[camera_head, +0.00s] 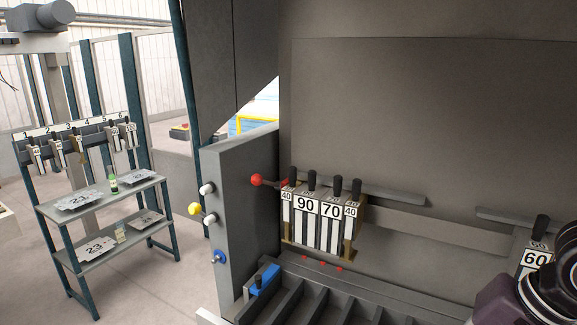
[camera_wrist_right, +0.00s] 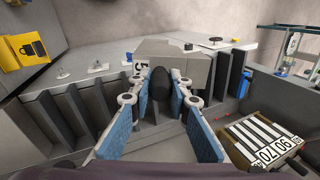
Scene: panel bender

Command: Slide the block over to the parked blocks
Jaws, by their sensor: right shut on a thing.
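My right gripper (camera_wrist_right: 160,100) is shut on a black handle (camera_wrist_right: 159,99), with a blue pad on each side of it. Just beyond is a grey body (camera_wrist_right: 178,68) with a white label partly reading 5; I cannot tell whether it is the held block. In the head view a block marked 60 (camera_head: 535,258), with a black handle, stands at the right edge, partly hidden by my right wrist (camera_head: 548,295). The parked blocks (camera_head: 320,222), marked 40, 90, 70 and 40, stand together left of it. They also show in the right wrist view (camera_wrist_right: 262,140). My left gripper is not in view.
A bare stretch of the machine's bar (camera_head: 430,228) lies between the parked blocks and the 60 block. Slotted dark dividers (camera_head: 330,300) lie below. A grey side housing (camera_head: 240,195) with knobs stands left. A shelf rack (camera_head: 100,205) stands farther left.

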